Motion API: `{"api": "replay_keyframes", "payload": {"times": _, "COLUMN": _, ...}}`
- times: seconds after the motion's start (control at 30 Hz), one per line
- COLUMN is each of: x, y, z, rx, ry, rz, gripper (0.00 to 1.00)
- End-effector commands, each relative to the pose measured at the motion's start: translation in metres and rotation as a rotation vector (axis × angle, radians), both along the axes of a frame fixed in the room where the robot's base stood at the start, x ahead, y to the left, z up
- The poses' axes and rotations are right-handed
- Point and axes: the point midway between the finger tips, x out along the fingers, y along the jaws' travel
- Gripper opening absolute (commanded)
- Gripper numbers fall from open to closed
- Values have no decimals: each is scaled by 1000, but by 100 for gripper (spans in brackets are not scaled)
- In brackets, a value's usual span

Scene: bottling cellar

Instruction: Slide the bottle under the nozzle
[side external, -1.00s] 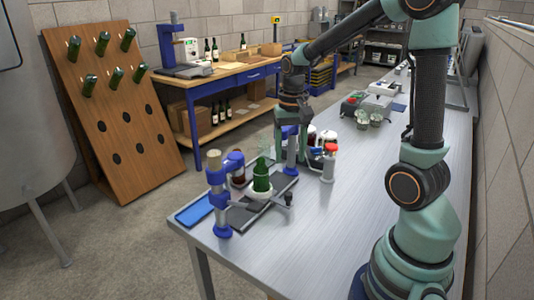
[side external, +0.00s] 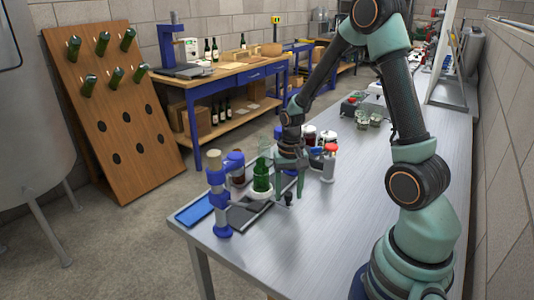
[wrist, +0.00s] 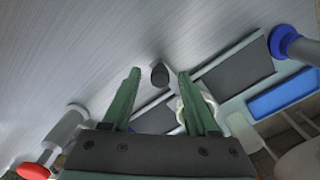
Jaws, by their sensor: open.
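The green bottle (side external: 262,176) stands upright in a white ring-shaped holder (side external: 260,194) on a dark track (side external: 240,216). A short rod with a black knob (side external: 288,198) sticks out to the holder's right. A blue post fixture (side external: 218,190) stands at the left of the track; I cannot make out the nozzle tip itself. My gripper (side external: 289,186) is open, low, just right of the bottle. In the wrist view, its fingers (wrist: 159,74) point toward the knob (wrist: 159,76), which shows between their tips. The white holder (wrist: 208,100) is partly hidden behind the right finger.
A blue tray (side external: 194,210) lies at the table's left edge. A red-capped white bottle (side external: 329,162) and several jars stand behind and to the right of my gripper. The steel table (side external: 330,225) is clear in front and to the right.

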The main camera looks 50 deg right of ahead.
Motion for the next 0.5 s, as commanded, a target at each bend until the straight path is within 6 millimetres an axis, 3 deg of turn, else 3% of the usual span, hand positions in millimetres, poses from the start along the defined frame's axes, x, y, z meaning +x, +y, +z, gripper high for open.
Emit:
{"api": "replay_keyframes", "payload": {"times": 0.23, "x": 0, "y": 0, "z": -1, "rx": -1, "ry": -1, "rz": 0, "gripper": 59}}
{"api": "replay_keyframes", "payload": {"times": 0.27, "x": 0, "y": 0, "z": -1, "rx": -1, "ry": -1, "rz": 0, "gripper": 56}}
{"api": "replay_keyframes", "payload": {"times": 0.4, "x": 0, "y": 0, "z": -1, "rx": -1, "ry": -1, "rz": 0, "gripper": 2}}
{"api": "replay_keyframes", "payload": {"times": 0.5, "x": 0, "y": 0, "z": -1, "rx": 0, "ry": 0, "rz": 0, "gripper": 0}}
